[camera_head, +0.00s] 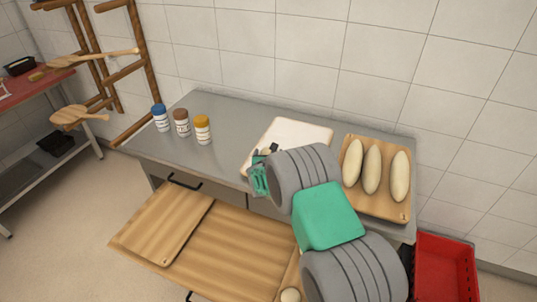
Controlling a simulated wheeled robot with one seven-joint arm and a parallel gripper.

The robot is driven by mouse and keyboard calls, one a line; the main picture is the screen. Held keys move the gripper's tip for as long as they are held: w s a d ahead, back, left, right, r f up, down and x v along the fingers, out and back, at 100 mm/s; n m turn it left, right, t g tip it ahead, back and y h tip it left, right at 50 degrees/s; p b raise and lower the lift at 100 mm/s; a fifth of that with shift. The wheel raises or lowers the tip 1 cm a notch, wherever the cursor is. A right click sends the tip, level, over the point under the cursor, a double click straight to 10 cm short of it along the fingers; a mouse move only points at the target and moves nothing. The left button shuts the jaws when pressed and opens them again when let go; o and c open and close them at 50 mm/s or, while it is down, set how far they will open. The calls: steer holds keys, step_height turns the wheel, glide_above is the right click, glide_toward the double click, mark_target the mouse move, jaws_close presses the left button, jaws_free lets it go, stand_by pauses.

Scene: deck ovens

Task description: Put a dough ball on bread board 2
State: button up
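My gripper (261,172) is over the front left corner of a whitish board (304,135) on the steel table. My grey and green arm covers much of the gripper, so I cannot see its fingers clearly or whether it holds anything. A pale round dough ball (290,295) shows at the bottom edge, partly cut off, on a wooden board (292,275) partly hidden by my arm. A bare wooden board (165,222) lies on the left of a lower wooden surface (238,245).
A wooden board (380,208) with three long dough loaves (371,169) is at the table's right. A red crate (440,270) is lower right. The steel table (235,120) is clear between jars and whitish board.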

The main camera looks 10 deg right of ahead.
steer(key=shift+o, duration=0.3)
steer(key=shift+a, duration=0.1)
steer(key=shift+r, duration=0.2)
steer(key=b+v, duration=0.1)
steer(key=v, duration=1)
steer(key=shift+s, duration=0.2)
steer(key=shift+s+r, duration=0.25)
steer(key=shift+s, duration=0.05)
steer(key=s+r+m+g+y, duration=0.1)
steer(key=s+r+m+g, duration=0.2)
steer(key=s+m, duration=0.7)
steer(key=s+d+r+m+g+y, duration=0.1)
steer(key=s+r+m+g, duration=0.2)
steer(key=s+m, duration=0.6)
steer(key=s+r+m+g, duration=0.3)
steer(key=s+m, duration=0.7)
steer(key=m, duration=0.4)
steer(key=shift+s+d+r+y, duration=0.15)
steer(key=shift+s+r+y, duration=0.25)
